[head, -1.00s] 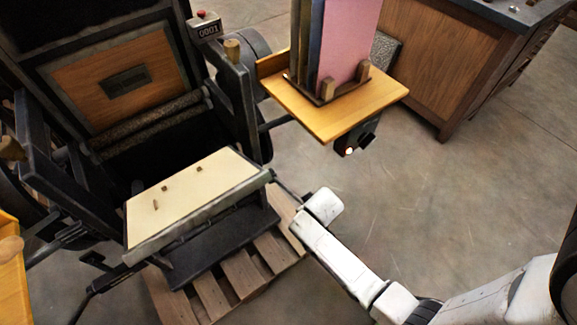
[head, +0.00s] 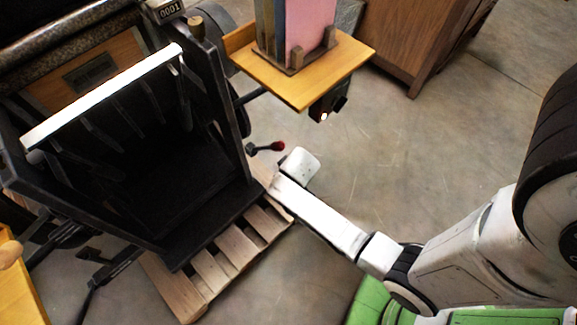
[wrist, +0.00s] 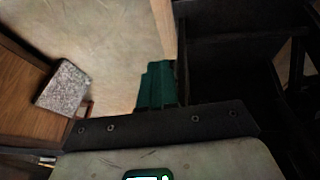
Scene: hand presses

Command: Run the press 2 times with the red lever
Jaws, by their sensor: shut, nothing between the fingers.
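The press (head: 215,165) is the dark frame at left in the head view. Its platen (head: 105,95) is swung up near the upright bed, showing a pale edge and dark ribs. The counter (head: 168,10) reads 0001. The red lever (head: 277,146) sticks out from the press's right side, its red knob pointing right. My gripper (head: 299,166) is at the end of my white arm, just below and right of the knob; a small gap shows between them. It is shut and empty; its fingertips are not distinct. The lever is not clear in the wrist view.
A wooden shelf (head: 300,88) with upright coloured boards juts out above the lever. A pallet (head: 215,265) lies under the press. A wooden cabinet (head: 425,40) stands at the back. The floor (head: 400,150) right of the press is clear.

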